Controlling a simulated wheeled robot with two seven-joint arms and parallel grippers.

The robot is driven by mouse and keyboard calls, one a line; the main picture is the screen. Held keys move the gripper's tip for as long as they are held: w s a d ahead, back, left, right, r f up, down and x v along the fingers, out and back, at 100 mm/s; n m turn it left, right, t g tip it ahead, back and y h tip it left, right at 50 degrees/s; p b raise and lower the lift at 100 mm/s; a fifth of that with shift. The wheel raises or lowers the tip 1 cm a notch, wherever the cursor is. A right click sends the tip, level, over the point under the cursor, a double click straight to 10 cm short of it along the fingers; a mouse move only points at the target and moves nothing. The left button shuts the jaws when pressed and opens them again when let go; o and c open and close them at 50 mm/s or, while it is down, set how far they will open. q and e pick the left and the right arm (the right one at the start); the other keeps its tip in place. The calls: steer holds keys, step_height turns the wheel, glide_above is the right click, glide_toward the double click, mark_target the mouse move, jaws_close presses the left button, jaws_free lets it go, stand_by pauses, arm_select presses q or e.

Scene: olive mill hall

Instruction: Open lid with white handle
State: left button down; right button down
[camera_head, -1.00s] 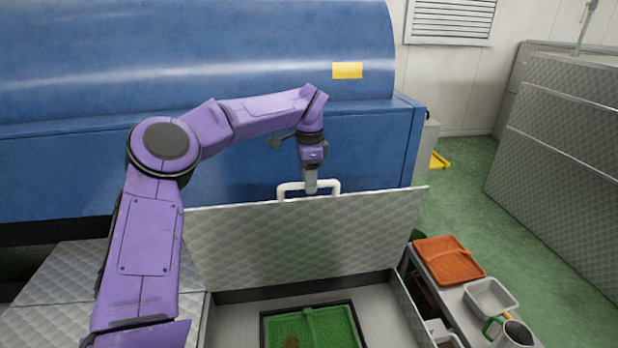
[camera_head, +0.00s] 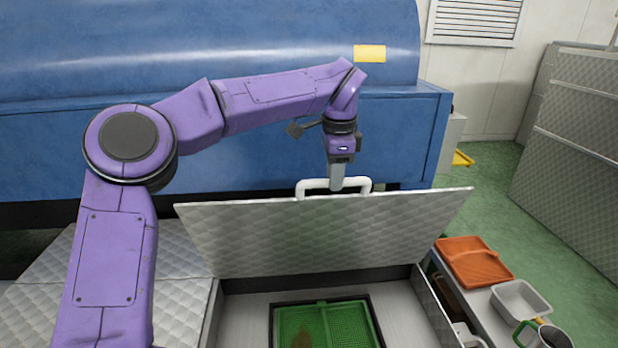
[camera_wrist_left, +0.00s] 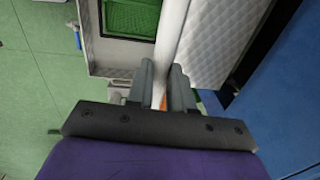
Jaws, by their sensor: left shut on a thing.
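The quilted metal lid (camera_head: 320,236) stands raised, tilted up at the back of an open metal bin (camera_head: 245,310). The white handle (camera_head: 312,184) is on its upper edge. My left gripper (camera_head: 337,188) is shut on the white handle from above. In the left wrist view the handle (camera_wrist_left: 168,45) runs between the two fingers of the gripper (camera_wrist_left: 160,85), with the lid (camera_wrist_left: 205,45) beside it. Inside the bin lies a green perforated tray (camera_head: 345,322) with a brown patch. My right gripper is not in view.
A large blue machine (camera_head: 230,150) stands close behind the lid. At the right, a low bench holds an orange tray (camera_head: 474,262), a white tub (camera_head: 520,300) and a jug (camera_head: 545,335). Green floor (camera_head: 480,200) is clear beyond.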

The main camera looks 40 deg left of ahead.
arm_select(q)
steer(key=shift+s+d, duration=0.1)
steer(key=c, duration=1)
jaws_free()
steer(key=shift+d, duration=0.1)
steer(key=shift+r, duration=0.45)
steer(key=r, duration=0.3)
steer(key=r+p, duration=0.1)
steer(key=r, duration=0.5)
steer(key=shift+s+d+r, duration=0.25)
steer(key=shift+r, duration=0.05)
steer(key=shift+f, duration=0.1)
